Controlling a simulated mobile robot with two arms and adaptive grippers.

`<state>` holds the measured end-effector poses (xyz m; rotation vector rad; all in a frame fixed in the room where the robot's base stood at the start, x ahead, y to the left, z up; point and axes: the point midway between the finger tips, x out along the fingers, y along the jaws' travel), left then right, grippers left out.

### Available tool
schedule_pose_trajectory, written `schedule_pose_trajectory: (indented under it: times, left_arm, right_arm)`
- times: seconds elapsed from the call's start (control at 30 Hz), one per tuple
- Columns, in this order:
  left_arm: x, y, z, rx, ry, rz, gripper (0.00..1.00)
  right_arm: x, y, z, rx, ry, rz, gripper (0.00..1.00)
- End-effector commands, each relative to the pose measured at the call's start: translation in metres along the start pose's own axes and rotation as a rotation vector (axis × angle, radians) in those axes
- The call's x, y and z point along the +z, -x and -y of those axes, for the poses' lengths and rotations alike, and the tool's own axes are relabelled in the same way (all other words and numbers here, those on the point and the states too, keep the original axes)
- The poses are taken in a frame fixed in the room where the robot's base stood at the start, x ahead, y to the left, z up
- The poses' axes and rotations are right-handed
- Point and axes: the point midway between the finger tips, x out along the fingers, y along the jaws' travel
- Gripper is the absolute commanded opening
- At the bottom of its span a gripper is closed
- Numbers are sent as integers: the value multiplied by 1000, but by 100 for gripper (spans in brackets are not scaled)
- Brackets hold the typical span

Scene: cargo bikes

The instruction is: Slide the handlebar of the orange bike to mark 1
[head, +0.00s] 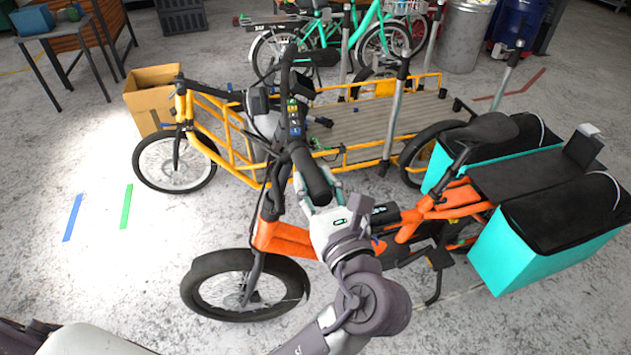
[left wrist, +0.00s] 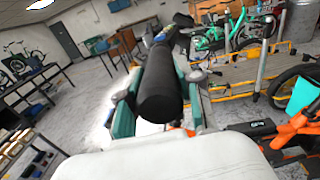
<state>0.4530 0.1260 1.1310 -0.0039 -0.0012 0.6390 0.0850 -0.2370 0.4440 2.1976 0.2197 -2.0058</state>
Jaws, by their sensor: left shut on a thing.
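The orange cargo bike (head: 285,238) stands in the middle of the head view, its front wheel toward the lower left. Its black handlebar (head: 311,176) ends in a thick grip at the near side. My left gripper (head: 320,200) is shut on this grip. In the left wrist view the black grip (left wrist: 160,88) lies between the two green-edged fingers of my left gripper (left wrist: 160,108). A strip with coloured marks (head: 294,118) runs along the bike's steering post; its numbers are too small to read surely. My right gripper is not in view.
A yellow cargo bike (head: 205,105) with a long wooden deck stands close behind. Turquoise panniers (head: 530,245) hang at the orange bike's rear. A cardboard box (head: 150,98) stands at the left. The floor at left is clear, with blue and green tape strips.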

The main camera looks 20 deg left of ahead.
Motion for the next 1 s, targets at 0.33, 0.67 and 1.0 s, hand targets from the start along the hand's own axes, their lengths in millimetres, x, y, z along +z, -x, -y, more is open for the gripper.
schedule_pose_trajectory:
  times: [0.33, 0.67, 1.0]
  left_arm:
    - [-44, 0, -13, 2, -9, -6, 0]
    - [-96, -1, -30, 2, -3, -7, 0]
    - [-99, 0, -31, 3, -5, -13, 42]
  right_arm:
    - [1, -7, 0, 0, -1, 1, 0]
    - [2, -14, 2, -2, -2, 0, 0]
    - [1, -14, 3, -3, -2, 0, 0]
